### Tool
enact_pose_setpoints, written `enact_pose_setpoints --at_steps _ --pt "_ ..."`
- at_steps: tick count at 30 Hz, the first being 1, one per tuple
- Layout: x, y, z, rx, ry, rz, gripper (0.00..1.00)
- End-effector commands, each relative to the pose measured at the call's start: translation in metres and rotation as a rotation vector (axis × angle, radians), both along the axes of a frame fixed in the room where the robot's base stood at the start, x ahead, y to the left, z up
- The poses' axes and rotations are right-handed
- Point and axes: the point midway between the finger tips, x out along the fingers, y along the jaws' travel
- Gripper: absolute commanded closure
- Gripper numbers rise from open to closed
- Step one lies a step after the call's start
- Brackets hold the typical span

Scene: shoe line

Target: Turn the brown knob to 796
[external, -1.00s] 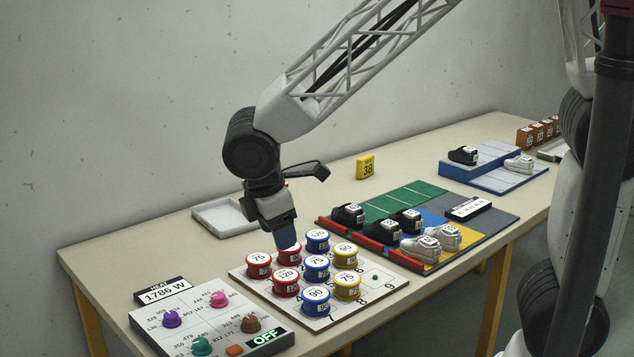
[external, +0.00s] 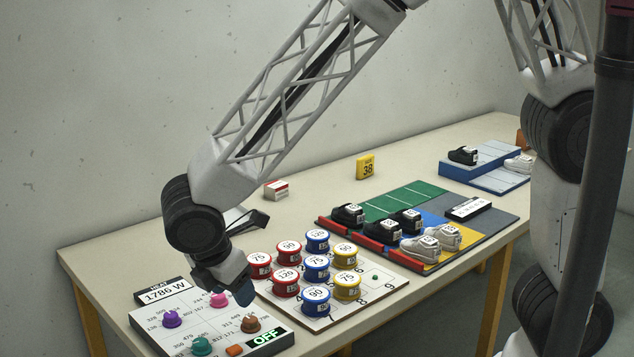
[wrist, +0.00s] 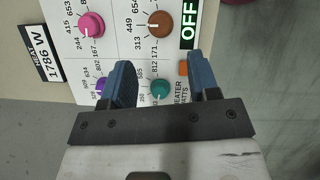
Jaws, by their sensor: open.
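The brown knob (external: 251,324) is on the right side of the grey-white control panel (external: 150,318). In the wrist view the brown knob (wrist: 160,24) is at the top centre, beyond my fingertips, with printed numbers such as 449 and 654 around it. I cannot read a 796 there. My gripper (wrist: 160,62) is open and empty above the panel, its two blue fingers spread. In the external view my gripper (external: 243,294) hangs above the brown knob, apart from it. A plate labelled HEAT reads 1786 W (external: 165,291). The display reads OFF (external: 266,338).
Pink (external: 218,300), purple (external: 172,319) and teal (external: 201,346) knobs share the panel, with an orange button (external: 234,350). Several red, blue and yellow spools stand on a numbered board (external: 378,296) to the right. Shoes sit on coloured mats (external: 408,194) beyond.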

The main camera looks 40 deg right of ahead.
Motion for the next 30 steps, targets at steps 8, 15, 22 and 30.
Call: enact_pose_setpoints --at_steps 8,15,22,30 --pt "0.0 -0.005 -0.012 -0.004 0.003 0.0 0.45" --pt "0.002 -0.015 -0.037 -0.004 0.003 -0.002 0.45" --pt "0.004 -0.024 -0.06 -0.003 0.003 0.0 0.45" --pt "0.005 -0.03 -0.072 0.0 0.001 -0.001 0.45"
